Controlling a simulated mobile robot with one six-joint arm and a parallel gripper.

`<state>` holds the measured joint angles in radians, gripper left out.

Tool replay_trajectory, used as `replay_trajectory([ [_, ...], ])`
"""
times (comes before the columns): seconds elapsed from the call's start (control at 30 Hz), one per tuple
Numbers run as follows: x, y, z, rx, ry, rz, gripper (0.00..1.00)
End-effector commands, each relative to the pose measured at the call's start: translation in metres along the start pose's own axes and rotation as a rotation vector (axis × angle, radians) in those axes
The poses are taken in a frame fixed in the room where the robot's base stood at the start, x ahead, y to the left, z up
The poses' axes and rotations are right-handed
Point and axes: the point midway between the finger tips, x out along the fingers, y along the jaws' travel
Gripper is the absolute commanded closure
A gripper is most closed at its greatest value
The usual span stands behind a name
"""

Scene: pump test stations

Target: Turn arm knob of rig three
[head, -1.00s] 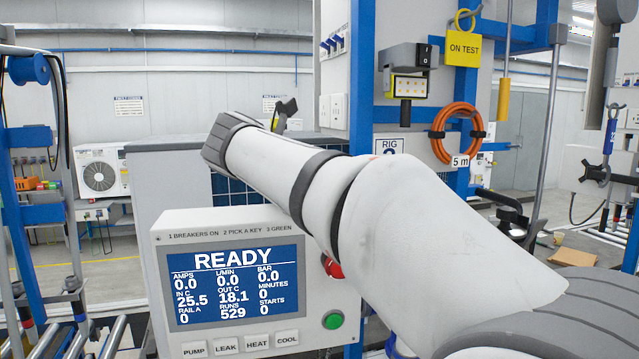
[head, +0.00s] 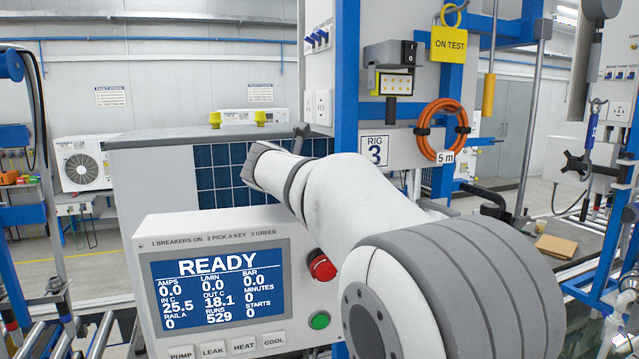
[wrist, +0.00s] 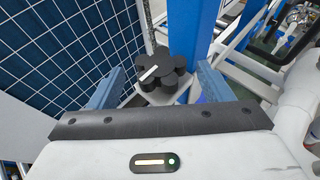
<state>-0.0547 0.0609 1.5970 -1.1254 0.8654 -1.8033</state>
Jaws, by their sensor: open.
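The arm knob is a black lobed knob (wrist: 160,70) with a white pointer line, seen in the wrist view on a pale bracket by a blue post. My gripper (wrist: 160,76) is open, with one blue finger to the left of the knob and the other to its right. The fingers appear apart from the knob. My arm reaches in front of the rig there, and the knob cannot be made out.
A control box (head: 222,225) reading READY stands in front, with a red knob (head: 322,266) and a green button (head: 319,320) close to my arm. A blue gridded panel (wrist: 70,45) lies left of the knob. An orange hose coil (head: 437,130) hangs at right.

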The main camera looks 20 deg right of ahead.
Motion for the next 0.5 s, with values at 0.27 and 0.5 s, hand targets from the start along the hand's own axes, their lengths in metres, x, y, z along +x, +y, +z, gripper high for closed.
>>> replay_trajectory([
  [0.27, 0.0021, -0.0003, 0.0001, 0.001, 0.000, 0.000, 0.27],
  [0.5, 0.0020, -0.0005, 0.0002, 0.001, 0.000, -0.001, 0.45],
])
